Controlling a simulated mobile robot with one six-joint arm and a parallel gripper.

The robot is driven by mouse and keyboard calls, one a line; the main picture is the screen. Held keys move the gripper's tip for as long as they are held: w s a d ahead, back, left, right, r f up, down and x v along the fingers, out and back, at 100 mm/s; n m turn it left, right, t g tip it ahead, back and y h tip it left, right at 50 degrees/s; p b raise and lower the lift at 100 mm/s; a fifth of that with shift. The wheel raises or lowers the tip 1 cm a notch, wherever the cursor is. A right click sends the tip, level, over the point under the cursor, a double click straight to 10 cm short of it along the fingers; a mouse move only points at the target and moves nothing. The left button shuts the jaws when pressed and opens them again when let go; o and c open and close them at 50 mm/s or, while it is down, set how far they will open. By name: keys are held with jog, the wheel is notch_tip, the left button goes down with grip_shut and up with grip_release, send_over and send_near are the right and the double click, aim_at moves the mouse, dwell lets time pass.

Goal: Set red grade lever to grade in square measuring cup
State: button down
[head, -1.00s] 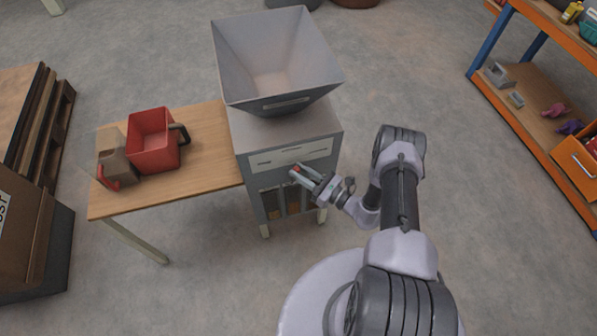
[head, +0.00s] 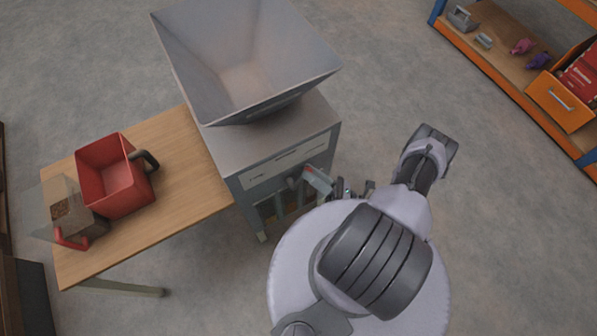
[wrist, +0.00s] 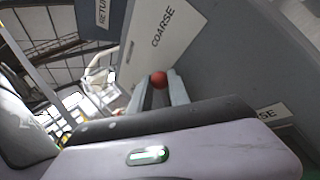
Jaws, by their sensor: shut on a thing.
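The red ball knob of the grade lever (wrist: 158,79) shows in the wrist view between the fingertips of my gripper (wrist: 158,92). The gripper is shut on it, beside a white label reading COARSE. In the head view my gripper (head: 317,181) is at the front of the sack filler (head: 270,165), towards the right end of its label strip, with a bit of red at its tip. A clear-walled square measuring cup (head: 58,190) with a red handle stands at the table's left end. Brown coarse-looking bits lie in it; their exact grade is hard to tell.
A red square container (head: 112,182) with a black handle stands beside the cup on the wooden table (head: 185,190). A large grey hopper (head: 245,60) tops the filler. An orange shelf (head: 510,85) stands at the upper right. Floor between filler and shelf is clear.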

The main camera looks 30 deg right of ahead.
jog(key=shift+f, duration=0.1)
dwell(0.4)
jog(key=c, duration=1.5)
grip_release()
jog(key=shift+d, duration=0.15)
jog(key=shift+s, duration=0.1)
jog(key=v, duration=1.2)
